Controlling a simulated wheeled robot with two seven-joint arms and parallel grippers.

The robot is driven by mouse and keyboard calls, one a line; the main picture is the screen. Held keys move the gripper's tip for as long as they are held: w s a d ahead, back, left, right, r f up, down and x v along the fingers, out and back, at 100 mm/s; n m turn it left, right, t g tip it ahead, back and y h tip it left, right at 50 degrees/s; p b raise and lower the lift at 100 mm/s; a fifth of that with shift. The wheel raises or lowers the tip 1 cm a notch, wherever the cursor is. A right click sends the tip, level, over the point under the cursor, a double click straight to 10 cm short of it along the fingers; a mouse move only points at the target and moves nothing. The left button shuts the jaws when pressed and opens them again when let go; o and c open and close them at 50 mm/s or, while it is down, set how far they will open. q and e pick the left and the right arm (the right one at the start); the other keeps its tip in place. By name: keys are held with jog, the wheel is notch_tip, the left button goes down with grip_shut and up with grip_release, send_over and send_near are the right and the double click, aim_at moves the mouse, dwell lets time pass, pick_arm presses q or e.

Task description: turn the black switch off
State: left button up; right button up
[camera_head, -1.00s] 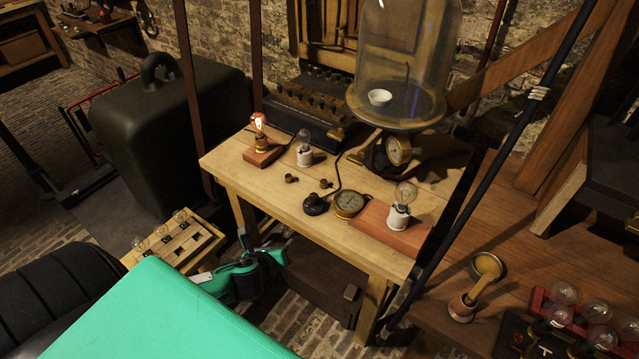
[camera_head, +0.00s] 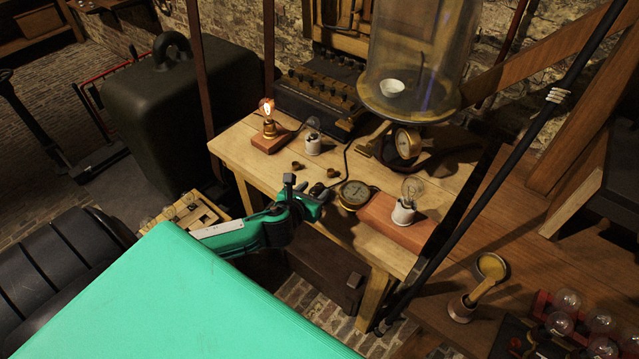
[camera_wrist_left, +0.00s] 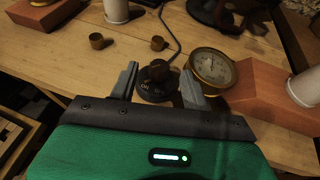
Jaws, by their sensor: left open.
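The black switch (camera_wrist_left: 157,82) is a round black base with a knob on top, on the wooden table. In the left wrist view it sits between the two open fingers of my left gripper (camera_wrist_left: 160,84). In the head view my left gripper (camera_head: 303,188) is at the table's front edge and mostly hides the switch. I cannot tell whether the fingers touch it. A bulb (camera_head: 266,106) on a wooden block glows at the back left of the table. My right gripper is not in view.
A round brass gauge (camera_head: 354,194) stands just right of the switch, beside a reddish block (camera_head: 385,222) with a white lamp holder. Two small brass pieces (camera_wrist_left: 97,41) (camera_wrist_left: 158,43) lie behind the switch. A glass bell jar (camera_head: 415,50) stands farther back.

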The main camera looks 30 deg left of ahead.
aim_at(319, 186)
pick_arm(q)
jog(key=shift+x, duration=2.25)
jog(key=c, duration=1)
